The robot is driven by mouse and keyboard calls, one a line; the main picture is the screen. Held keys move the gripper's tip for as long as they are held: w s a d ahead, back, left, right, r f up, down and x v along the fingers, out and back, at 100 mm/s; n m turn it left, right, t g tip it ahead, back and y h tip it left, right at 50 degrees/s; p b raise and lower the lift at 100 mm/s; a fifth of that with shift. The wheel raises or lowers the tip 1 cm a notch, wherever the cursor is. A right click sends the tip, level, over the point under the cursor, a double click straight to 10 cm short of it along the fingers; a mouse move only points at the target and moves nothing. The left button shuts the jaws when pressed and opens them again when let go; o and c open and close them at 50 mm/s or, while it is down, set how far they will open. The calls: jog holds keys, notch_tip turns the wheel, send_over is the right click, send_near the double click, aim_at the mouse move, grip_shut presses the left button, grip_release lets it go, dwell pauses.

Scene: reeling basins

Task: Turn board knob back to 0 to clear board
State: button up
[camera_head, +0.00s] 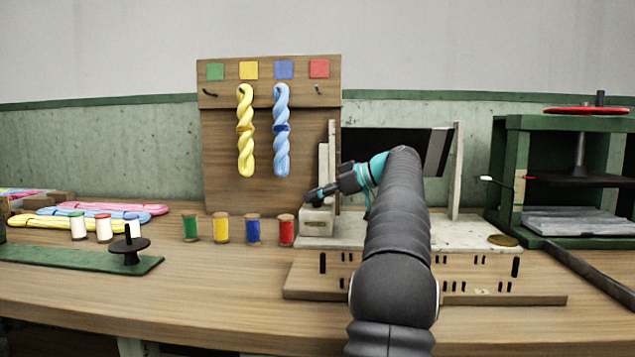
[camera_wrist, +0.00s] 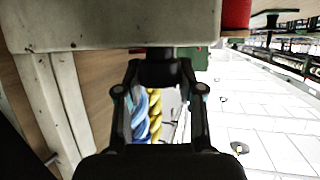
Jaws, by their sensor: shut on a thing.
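In the head view my gripper (camera_head: 318,194) is at the left end of the pale stand (camera_head: 450,232), just above a small cream box (camera_head: 318,222). In the wrist view my gripper (camera_wrist: 158,72) is shut on a dark knob (camera_wrist: 160,52) beside the cream box (camera_wrist: 110,24). The knob is hidden behind my gripper in the head view, and its setting cannot be read. A dark tilted board (camera_head: 400,150) stands between the stand's uprights, partly behind my arm.
A wooden rack (camera_head: 222,140) with yellow (camera_head: 245,135) and blue skeins (camera_head: 281,135) stands behind. Several spools, including a red spool (camera_head: 287,230), stand left of the cream box. A green press frame (camera_head: 510,170) is at the right.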

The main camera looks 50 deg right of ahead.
jog(key=shift+n+g+y+p, duration=0.4)
jog(key=shift+n+y+p, duration=0.2)
jog(key=shift+y+p, duration=0.15)
jog(key=shift+f, duration=0.1)
jog(key=o, duration=1.2)
jog(key=shift+w+n, duration=0.1)
jog(key=shift+n, duration=0.2)
jog(key=shift+c, duration=0.2)
